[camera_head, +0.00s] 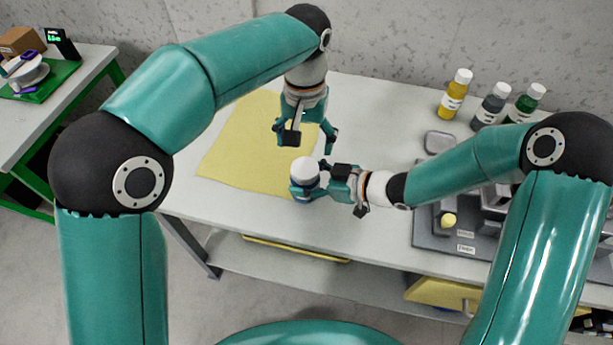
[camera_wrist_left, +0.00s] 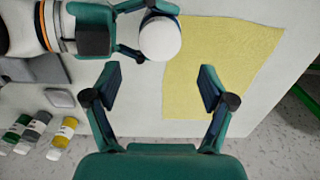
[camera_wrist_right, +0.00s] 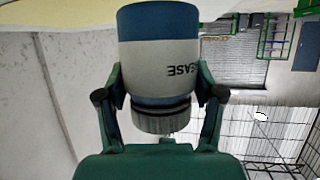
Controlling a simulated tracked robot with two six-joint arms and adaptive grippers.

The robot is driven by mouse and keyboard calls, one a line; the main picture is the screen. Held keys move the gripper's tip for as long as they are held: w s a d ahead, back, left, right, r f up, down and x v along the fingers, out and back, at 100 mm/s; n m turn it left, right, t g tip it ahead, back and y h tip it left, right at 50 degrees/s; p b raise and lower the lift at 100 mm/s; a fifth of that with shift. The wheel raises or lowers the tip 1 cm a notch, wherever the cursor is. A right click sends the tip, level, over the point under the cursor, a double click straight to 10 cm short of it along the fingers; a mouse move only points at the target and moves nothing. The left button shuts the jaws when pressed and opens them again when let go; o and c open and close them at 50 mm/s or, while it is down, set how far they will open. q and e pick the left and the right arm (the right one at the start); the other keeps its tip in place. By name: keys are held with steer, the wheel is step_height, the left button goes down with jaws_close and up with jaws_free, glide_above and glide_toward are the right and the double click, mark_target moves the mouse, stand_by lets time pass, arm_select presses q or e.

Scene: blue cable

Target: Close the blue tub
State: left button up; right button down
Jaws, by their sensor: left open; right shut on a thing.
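The blue tub (camera_head: 304,196) is held upright over the table's front edge by my right gripper (camera_head: 322,180), which is shut around its side. Its white lid (camera_head: 305,170) sits on top. In the right wrist view the blue tub (camera_wrist_right: 158,22) shows upside down, with a white label reading "EASE" and the ribbed lid (camera_wrist_right: 161,121) against its mouth. I cannot tell how tight the lid is. My left gripper (camera_head: 306,138) is open and empty, pointing down, above and behind the tub. In the left wrist view the lid (camera_wrist_left: 160,38) lies beyond its fingertips, apart from them.
A yellow cloth (camera_head: 235,150) lies on the white table (camera_head: 375,105). Yellow (camera_head: 453,95), grey (camera_head: 492,104) and green (camera_head: 526,104) bottles stand at the back right. A dark tray (camera_head: 432,228) with several items is at the right. Another table with a green mat (camera_head: 52,80) stands far left.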

mark_target(305, 167)
arm_select(q)
steer(key=shift+f, duration=3.9)
steer(key=shift+c, duration=0.4)
steer(key=c, duration=1.1)
steer(key=m, duration=0.5)
steer(key=shift+c, duration=0.2)
steer(key=o, duration=1.4)
steer(key=shift+c, duration=0.2)
steer(key=shift+r, duration=0.15)
step_height(305, 167, up, 12)
steer(key=shift+f, duration=0.2)
